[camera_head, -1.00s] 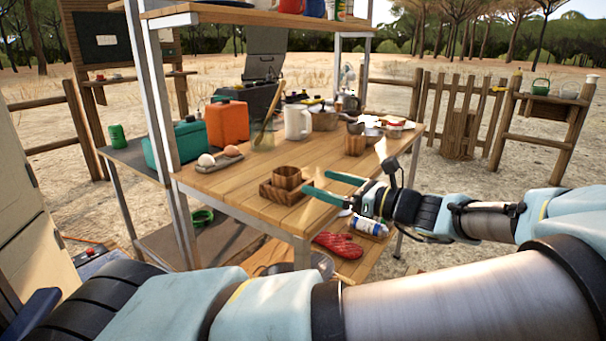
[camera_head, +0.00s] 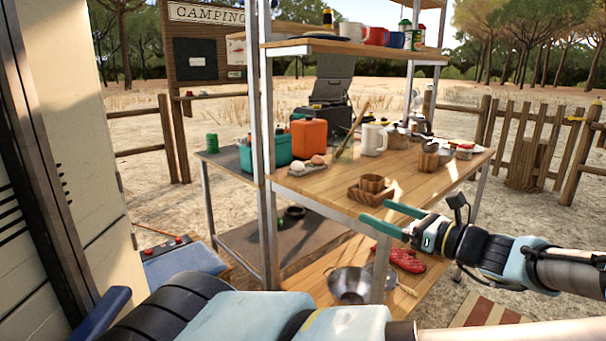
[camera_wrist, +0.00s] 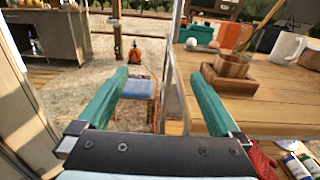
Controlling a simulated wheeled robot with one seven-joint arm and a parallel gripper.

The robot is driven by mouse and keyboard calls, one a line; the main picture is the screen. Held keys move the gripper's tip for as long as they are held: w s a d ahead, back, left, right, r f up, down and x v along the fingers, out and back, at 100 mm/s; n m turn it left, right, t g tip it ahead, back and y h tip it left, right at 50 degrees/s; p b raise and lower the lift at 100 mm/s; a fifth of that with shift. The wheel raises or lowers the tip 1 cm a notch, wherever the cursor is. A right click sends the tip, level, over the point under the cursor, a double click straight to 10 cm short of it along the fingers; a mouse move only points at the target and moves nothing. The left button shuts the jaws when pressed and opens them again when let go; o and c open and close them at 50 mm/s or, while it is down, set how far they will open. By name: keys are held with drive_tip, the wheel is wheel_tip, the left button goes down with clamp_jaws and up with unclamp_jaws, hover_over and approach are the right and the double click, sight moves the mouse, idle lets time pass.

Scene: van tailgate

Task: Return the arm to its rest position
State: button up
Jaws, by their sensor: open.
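My gripper (camera_head: 397,219) has green fingers, spread apart with nothing between them. In the head view it is just off the front edge of the wooden table (camera_head: 318,189), close to a wooden cup (camera_head: 372,184) that stands in a square wooden tray (camera_head: 362,196). In the wrist view my gripper (camera_wrist: 160,98) points past the table's left edge, and the cup (camera_wrist: 232,66) and tray (camera_wrist: 229,83) lie just beyond the right finger. My arm reaches in from the right side of the head view.
A metal post (camera_head: 268,239) and an upper shelf (camera_head: 350,49) frame the table. A metal bowl (camera_head: 349,284) and a red mitt (camera_head: 407,260) are on the lower shelf. A pale cabinet (camera_head: 85,150) stands at left, beside a blue-topped box (camera_head: 185,262). Open sandy ground lies beyond.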

drive_tip(key=s+a+f+n+g+h, duration=0.1)
drive_tip(key=a+f+n+g+h, duration=0.1)
drive_tip(key=a+f+n+g, duration=0.55)
drive_tip(key=s+a+f+n+g+h, duration=0.15)
drive_tip(key=a+f+n+g, duration=0.3)
drive_tip(key=a, duration=0.65)
drive_tip(key=s+a+r+n+h+p, duration=0.1)
drive_tip(key=r+n+h+p, duration=0.3)
drive_tip(key=r, duration=0.6)
drive_tip(key=s+a+r+n+h+p, duration=0.2)
drive_tip(key=a+r+n+h+p, duration=0.2)
drive_tip(key=r+n+p, duration=0.4)
drive_tip(key=shift+r+n+t+h, duration=0.3)
drive_tip(key=shift+r+n+h, duration=0.35)
drive_tip(key=shift+r+n, duration=0.35)
